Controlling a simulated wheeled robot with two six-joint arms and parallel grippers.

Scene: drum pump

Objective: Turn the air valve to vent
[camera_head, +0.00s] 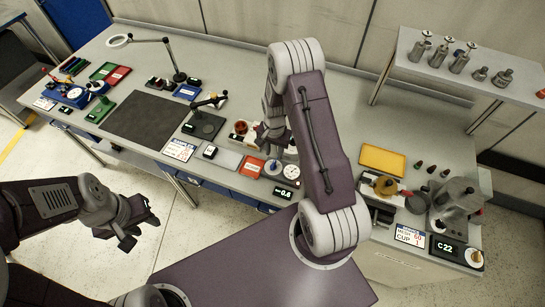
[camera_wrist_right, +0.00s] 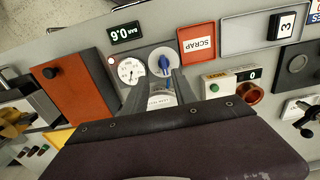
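The air valve is a blue knob (camera_wrist_right: 162,66) on a pale round plate in the right wrist view, beside a white dial gauge (camera_wrist_right: 131,71). The gauge also shows in the head view (camera_head: 290,169). My right gripper (camera_wrist_right: 156,88) has its two grey fingers apart, with a labelled plate visible between them. The knob lies just beyond the fingertips, near the right one; I cannot tell whether they touch. In the head view my right gripper (camera_head: 274,146) hangs over the bench by the gauge. My left gripper (camera_head: 138,232) is open and empty, off the bench's front edge.
A yellow tray (camera_head: 382,161) and the metal pump equipment (camera_head: 456,200) stand to the right. A dark mat (camera_head: 145,119) is clear at left.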

